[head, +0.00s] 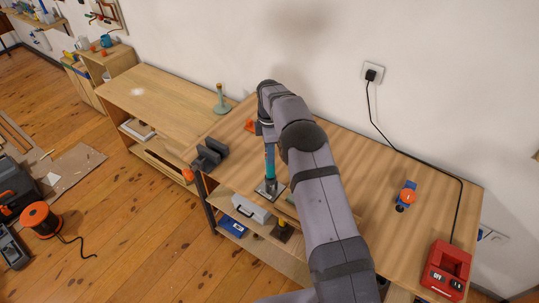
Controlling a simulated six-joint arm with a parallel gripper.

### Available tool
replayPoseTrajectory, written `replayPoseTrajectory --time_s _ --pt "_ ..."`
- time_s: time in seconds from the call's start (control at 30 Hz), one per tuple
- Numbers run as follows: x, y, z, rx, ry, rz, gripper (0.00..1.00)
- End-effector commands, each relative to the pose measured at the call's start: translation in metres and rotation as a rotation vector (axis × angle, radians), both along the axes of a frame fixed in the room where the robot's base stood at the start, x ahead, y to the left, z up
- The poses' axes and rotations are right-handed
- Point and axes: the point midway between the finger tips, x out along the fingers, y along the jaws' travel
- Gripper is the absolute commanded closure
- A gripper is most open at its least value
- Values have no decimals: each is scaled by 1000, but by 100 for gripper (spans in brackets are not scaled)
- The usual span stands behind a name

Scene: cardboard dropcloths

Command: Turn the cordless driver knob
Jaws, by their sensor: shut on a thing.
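A teal upright tool, seemingly the cordless driver (270,165), stands on a grey base plate (272,189) at the front edge of the workbench. My gripper (265,137) is at its top end, pointing down, shut on the upper part of the driver. The fingertips and the knob cannot be made out.
A dark vise (208,154) stands left of the driver. A blue and orange tool (405,196) and a red charger box (447,268) with a black cable are on the right. A green stand (221,99) is farther back.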

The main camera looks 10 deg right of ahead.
Motion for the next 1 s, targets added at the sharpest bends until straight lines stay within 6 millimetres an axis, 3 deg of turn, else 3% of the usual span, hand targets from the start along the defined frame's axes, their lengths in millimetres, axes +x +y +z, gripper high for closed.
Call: replayPoseTrajectory --time_s 0.4,0.77,0.8,1.0 --pt "2 0 1 -10 -17 -451 95" --pt "1 -1 1 -12 -18 -498 95" --pt "1 -1 1 -12 -17 -498 75" --pt "1 0 1 -11 -16 -497 75"
